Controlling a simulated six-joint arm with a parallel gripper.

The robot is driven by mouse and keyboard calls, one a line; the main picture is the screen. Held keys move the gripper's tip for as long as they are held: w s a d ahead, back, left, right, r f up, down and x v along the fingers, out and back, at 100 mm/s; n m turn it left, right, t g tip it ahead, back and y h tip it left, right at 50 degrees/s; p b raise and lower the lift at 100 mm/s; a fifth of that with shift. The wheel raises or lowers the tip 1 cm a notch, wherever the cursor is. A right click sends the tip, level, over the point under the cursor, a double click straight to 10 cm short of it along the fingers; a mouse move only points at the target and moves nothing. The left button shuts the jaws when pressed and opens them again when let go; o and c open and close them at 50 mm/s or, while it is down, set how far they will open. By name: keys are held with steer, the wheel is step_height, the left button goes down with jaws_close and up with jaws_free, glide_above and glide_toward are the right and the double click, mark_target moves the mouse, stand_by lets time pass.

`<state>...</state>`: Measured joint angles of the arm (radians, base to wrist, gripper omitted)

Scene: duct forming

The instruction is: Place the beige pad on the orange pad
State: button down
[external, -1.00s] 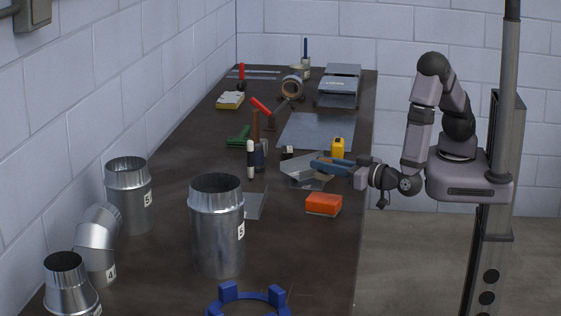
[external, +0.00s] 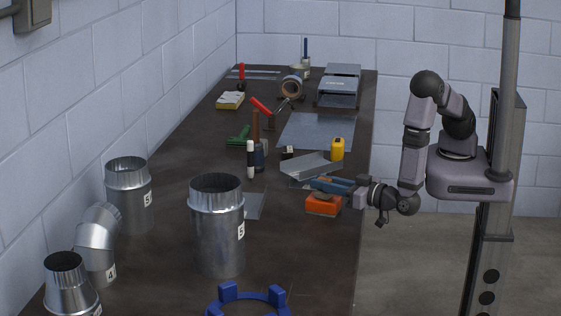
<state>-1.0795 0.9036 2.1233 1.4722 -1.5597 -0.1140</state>
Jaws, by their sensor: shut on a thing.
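The orange pad (external: 323,209) lies on the dark bench near its right edge. My gripper (external: 319,184) with blue fingers reaches in from the right, low and directly over the orange pad. It is shut on a small, dull brownish-beige piece (external: 321,197), which I take to be the beige pad. This piece shows just under the fingers, at the top of the orange pad. I cannot tell whether it touches the orange pad or sits slightly above it. The fingers hide part of it.
A bent sheet-metal piece (external: 309,167) lies just behind my gripper, with a yellow item (external: 337,149) beyond it. A large metal duct (external: 218,240) stands to the left. A blue ring-shaped fixture (external: 248,300) is at the front. The bench between is mostly clear.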

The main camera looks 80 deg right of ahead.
steer(key=c, duration=2)
jaws_free()
steer(key=shift+f, duration=0.15)
steer(key=o, duration=0.4)
steer(key=shift+r, duration=0.2)
steer(key=b+v, duration=0.3)
steer(key=v, duration=0.9)
